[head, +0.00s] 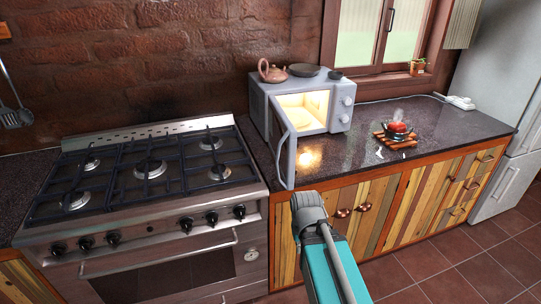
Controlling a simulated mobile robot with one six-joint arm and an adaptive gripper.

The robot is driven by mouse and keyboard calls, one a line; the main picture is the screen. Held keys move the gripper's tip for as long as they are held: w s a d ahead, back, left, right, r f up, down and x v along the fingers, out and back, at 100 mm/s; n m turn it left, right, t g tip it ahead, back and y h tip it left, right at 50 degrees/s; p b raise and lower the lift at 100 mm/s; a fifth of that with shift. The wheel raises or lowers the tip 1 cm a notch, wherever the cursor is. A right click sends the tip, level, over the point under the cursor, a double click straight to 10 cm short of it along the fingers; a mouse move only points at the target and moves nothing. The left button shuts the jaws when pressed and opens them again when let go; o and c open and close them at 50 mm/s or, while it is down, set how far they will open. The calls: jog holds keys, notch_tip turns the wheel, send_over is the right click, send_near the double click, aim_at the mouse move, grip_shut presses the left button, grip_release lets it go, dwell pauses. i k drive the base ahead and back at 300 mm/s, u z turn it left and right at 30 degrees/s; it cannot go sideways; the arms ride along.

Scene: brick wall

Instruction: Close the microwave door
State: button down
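A white microwave (340,103) stands on the dark counter at the back, with its inside lit yellow. Its door (284,145) is hinged on the left and stands wide open, swung out toward me over the counter's front edge. My arm reaches up from the bottom of the head view. My gripper (305,197) is in front of the cabinets, just below and right of the door's lower end in the picture. I cannot tell whether it touches the door. The fingers are seen from behind, so their opening is hidden.
A gas stove (150,205) stands left of the microwave. A red pot (396,128) rests on a wooden trivet at right. The counter between is mostly clear.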

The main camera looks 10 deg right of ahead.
aim_at(281, 130)
jog(key=z, duration=1.5)
jog(key=i, duration=0.4)
jog(key=u, duration=1.3)
